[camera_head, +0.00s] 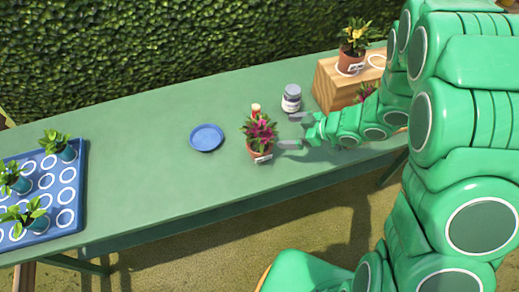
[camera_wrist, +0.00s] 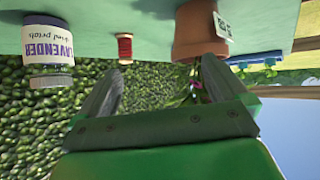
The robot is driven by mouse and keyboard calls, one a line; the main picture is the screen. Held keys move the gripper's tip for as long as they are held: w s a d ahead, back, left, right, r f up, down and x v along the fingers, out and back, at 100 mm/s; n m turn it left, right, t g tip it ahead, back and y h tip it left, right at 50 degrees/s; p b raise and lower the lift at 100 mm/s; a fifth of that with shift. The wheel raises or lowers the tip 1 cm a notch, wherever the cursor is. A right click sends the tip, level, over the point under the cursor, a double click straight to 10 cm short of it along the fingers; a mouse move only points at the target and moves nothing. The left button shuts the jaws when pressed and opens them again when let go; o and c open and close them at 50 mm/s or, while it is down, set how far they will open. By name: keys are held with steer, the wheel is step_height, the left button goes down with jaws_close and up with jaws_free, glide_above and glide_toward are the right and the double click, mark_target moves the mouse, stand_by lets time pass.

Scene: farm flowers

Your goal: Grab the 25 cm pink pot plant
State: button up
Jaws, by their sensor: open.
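A pink-flowered plant (camera_head: 261,132) stands upright in a terracotta pot (camera_head: 259,154) with a white tag, near the table's middle. My gripper (camera_head: 294,131) is open and empty just right of it, its fingers pointing towards it. In the upside-down wrist view the pot (camera_wrist: 199,32) lies beyond the right finger's tip, off-centre from the gap between my fingers (camera_wrist: 161,67). The foliage there is mostly hidden by that finger. A second pink plant (camera_head: 366,90) shows by the wooden box, partly hidden by my arm. The tag sizes are too small to read.
A lavender jar (camera_head: 291,98) and a red spool (camera_head: 256,109) stand close behind. A blue plate (camera_head: 207,138) lies to the left. A wooden box (camera_head: 329,86) bears a yellow-flowered plant (camera_head: 354,48). A blue tray (camera_head: 76,178) holds several seedlings. The table's (camera_head: 137,157) left-middle is clear.

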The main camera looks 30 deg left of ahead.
steer(key=g+y, duration=0.1)
steer(key=g, duration=0.1)
glide_toward(260, 146)
steer(key=a, duration=0.3)
steer(key=shift+n, duration=0.4)
steer(key=shift+f+x, duration=0.15)
steer(key=shift+x, duration=1.7)
steer(key=shift+f+x, duration=0.15)
steer(key=shift+x, duration=1.7)
steer(key=shift+d, duration=0.25)
steer(key=c, duration=1)
